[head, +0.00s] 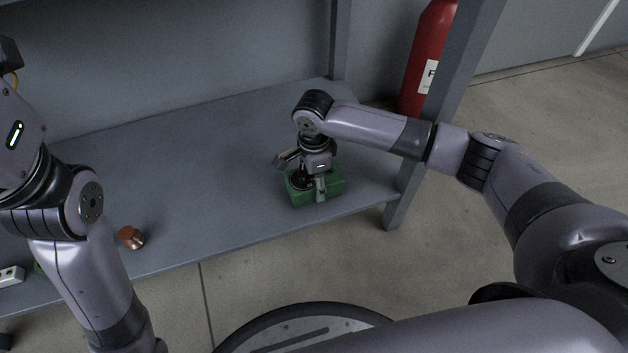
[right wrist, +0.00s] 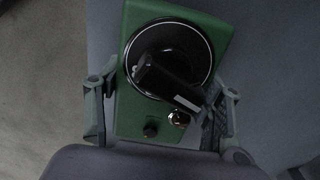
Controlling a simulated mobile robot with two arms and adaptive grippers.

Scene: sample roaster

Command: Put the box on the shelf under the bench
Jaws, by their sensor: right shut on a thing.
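The green box (head: 334,186) is at the right part of the grey shelf (head: 220,200) under the bench, near its front edge. I cannot tell whether it rests on the shelf or is held just above it. In the right wrist view the box (right wrist: 132,112) has a round black bowl, a black cylinder across it, and small knobs. My right gripper (head: 312,184) is above the box, shut on it, with one finger on each side; both fingers (right wrist: 160,118) show in the right wrist view. My left arm is at the left; its gripper is out of view.
A copper-coloured cup (head: 131,237) lies on the shelf near the front edge. A white item (head: 11,276) is at the far left. A bench leg (head: 402,190) stands right of the box, with a red extinguisher (head: 428,60) behind. The middle of the shelf is clear.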

